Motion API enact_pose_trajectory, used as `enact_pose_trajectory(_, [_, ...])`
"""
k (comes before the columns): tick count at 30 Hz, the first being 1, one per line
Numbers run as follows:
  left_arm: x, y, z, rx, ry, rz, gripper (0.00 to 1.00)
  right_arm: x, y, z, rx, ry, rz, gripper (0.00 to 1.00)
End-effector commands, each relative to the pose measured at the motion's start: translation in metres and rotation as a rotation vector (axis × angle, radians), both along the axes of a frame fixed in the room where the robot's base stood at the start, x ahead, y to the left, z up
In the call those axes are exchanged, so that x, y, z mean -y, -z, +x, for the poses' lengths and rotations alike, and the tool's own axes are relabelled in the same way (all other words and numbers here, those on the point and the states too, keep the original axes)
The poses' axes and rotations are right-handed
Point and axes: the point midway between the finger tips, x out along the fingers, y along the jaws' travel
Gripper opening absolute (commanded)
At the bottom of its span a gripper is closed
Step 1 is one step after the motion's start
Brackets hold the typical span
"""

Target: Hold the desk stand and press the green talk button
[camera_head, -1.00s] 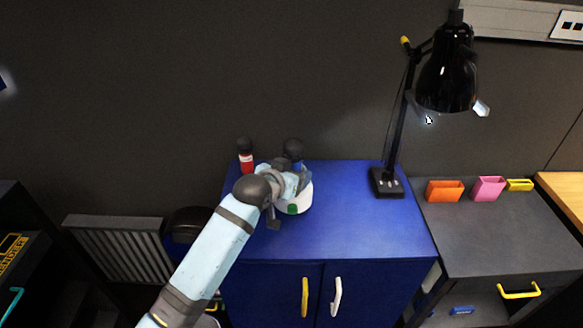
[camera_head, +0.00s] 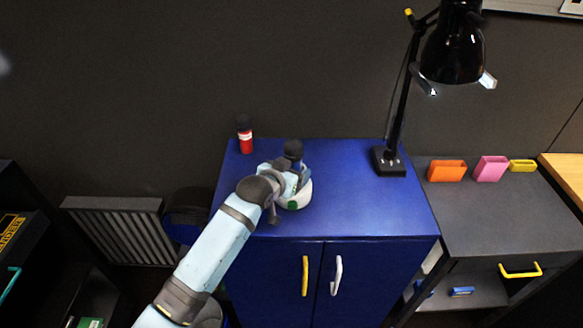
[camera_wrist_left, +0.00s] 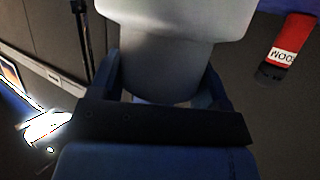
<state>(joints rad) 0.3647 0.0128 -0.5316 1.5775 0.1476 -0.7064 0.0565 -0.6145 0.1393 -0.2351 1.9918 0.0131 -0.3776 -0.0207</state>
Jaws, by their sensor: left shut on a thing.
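The desk stand (camera_head: 304,196) has a round white base at the front left of the blue cabinet top. A blue microphone with a dark round head (camera_head: 293,149) rises behind it. The green talk button (camera_head: 292,205) shows on the base's front side. My left gripper (camera_head: 284,181) is shut on the stand and hides part of it in the head view. In the left wrist view, a grey-white body of the stand (camera_wrist_left: 170,60) sits between the dark fingers. I cannot tell whether the base touches the cabinet top. My right gripper is not in view.
A black lamp (camera_head: 388,161) stands at the back right. Orange (camera_head: 446,171) and pink holders stand on the grey desk. The blue top's right half (camera_head: 370,205) is clear.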

Motion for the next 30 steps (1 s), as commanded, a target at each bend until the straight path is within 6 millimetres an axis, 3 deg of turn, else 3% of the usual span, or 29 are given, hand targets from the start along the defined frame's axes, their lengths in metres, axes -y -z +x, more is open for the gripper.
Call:
enact_pose_trajectory(28, [0.0001, 0.0054, 0.0002, 0.002, 0.0, -0.001, 0.51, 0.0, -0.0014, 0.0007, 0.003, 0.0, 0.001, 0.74])
enact_pose_trajectory(29, [0.0, 0.0068, 0.0, 0.0, 0.0, 0.0, 0.72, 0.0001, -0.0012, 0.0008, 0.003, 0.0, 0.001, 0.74])
enact_pose_trajectory(30, [0.0, 0.0067, -0.0001, 0.0, 0.0, 0.0, 0.81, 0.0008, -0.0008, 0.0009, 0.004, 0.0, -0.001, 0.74])
